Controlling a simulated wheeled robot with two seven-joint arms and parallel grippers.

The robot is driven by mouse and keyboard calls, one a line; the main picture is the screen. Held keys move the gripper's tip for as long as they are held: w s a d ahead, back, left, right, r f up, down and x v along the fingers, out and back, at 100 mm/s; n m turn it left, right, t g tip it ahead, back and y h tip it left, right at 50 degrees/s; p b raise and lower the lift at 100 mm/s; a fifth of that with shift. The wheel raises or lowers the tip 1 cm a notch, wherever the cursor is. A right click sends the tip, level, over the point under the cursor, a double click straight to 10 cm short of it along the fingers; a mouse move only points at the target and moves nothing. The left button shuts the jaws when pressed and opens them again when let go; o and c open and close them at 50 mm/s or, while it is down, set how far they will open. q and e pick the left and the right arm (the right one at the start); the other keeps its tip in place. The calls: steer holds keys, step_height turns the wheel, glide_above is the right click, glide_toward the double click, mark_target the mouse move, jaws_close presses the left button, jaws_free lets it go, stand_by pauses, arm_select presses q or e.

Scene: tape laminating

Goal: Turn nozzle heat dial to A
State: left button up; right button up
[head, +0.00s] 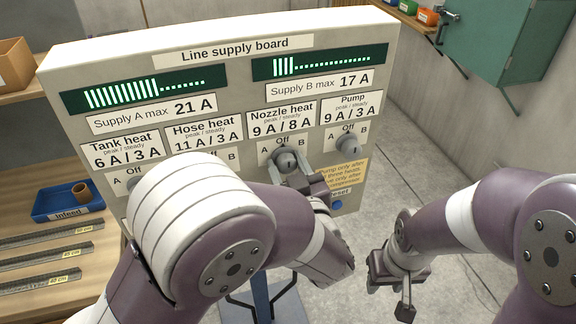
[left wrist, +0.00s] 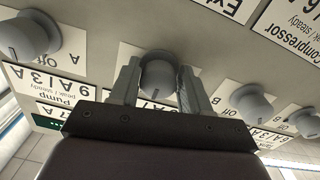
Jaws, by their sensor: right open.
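The nozzle heat dial (head: 286,159) is a grey knob below the "Nozzle heat 9 A / 8 A" label (head: 283,118) on the line supply board (head: 210,75). My left gripper (head: 301,184) is at this dial, its forearm crossing the board's lower part. In the left wrist view, the dial (left wrist: 157,76) sits between the two fingers, which appear to touch its sides. Its pointer line faces the Off side. The A mark shows left of the dial in the head view. My right gripper (head: 402,285) is open and empty, low right, away from the board.
The pump dial (head: 348,144) is right of the nozzle dial; the hose heat dial (left wrist: 250,102) shows on its other side in the left wrist view. A blue infeed bin (head: 68,203) and metal strips lie on the left shelf. Floor at right is clear.

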arm_select(q)
steer(key=shift+d, duration=0.1)
steer(key=shift+c, duration=1.3)
steer(key=shift+f+n+b, duration=0.2)
steer(key=shift+n+b, duration=0.5)
steer(key=shift+b, duration=0.4)
steer(key=n+b, duration=0.5)
steer(key=b, duration=0.2)
steer(key=shift+n, duration=0.3)
steer(key=shift+r+n+b, duration=0.15)
steer(key=shift+n+b, duration=0.85)
steer(key=shift+b, duration=0.05)
steer(key=shift+r, duration=0.1)
